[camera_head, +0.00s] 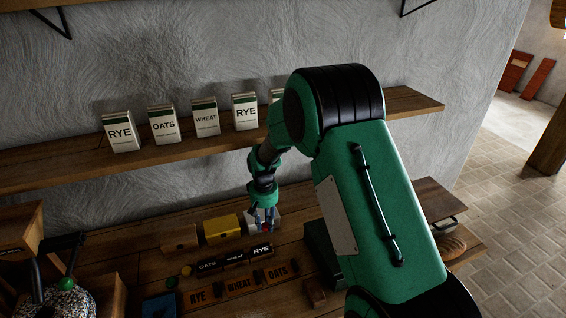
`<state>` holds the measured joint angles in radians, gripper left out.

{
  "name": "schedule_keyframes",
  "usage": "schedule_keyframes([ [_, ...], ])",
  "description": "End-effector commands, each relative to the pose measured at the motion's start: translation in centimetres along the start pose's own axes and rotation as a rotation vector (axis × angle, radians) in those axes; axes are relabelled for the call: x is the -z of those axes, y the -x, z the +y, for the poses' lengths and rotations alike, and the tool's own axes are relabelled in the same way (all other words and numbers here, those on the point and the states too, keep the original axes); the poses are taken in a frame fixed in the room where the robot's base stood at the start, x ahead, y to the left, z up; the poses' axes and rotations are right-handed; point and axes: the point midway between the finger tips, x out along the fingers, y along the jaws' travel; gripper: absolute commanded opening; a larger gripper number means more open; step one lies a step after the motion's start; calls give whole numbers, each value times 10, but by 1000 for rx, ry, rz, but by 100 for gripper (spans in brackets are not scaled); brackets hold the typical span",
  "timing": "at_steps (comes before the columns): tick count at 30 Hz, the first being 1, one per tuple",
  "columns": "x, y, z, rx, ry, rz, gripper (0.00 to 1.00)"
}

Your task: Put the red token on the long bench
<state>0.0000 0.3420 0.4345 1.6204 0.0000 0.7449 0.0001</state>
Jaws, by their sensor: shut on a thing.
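My gripper (264,217) points down over the long bench (130,262), at the end of a row of boxes. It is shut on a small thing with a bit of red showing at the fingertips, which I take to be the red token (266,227). The fingers hide most of it, and I cannot tell whether it touches the surface below. The long bench is a brown wooden top along the wall. A green token (186,270) and a yellowish token (172,282) lie on it, left of the gripper.
A yellow box (221,229) and a wooden box (179,238) stand left of my gripper. Dark labelled rolls (235,257) and wooden label blocks (240,287) lie in front. A wall shelf (60,168) with several labelled packets runs above.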

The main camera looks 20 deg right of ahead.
Motion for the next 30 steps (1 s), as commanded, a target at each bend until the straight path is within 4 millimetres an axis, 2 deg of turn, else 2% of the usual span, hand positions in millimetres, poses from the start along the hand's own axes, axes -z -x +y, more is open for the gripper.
schedule_keyframes([
  [8,-7,4,10,0,4,0,14],
  [14,-32,14,42,0,21,1,14],
  [20,-79,28,90,1,50,-1,11],
  [24,-121,38,124,1,78,0,11],
  [30,-185,51,162,1,119,-2,11],
])
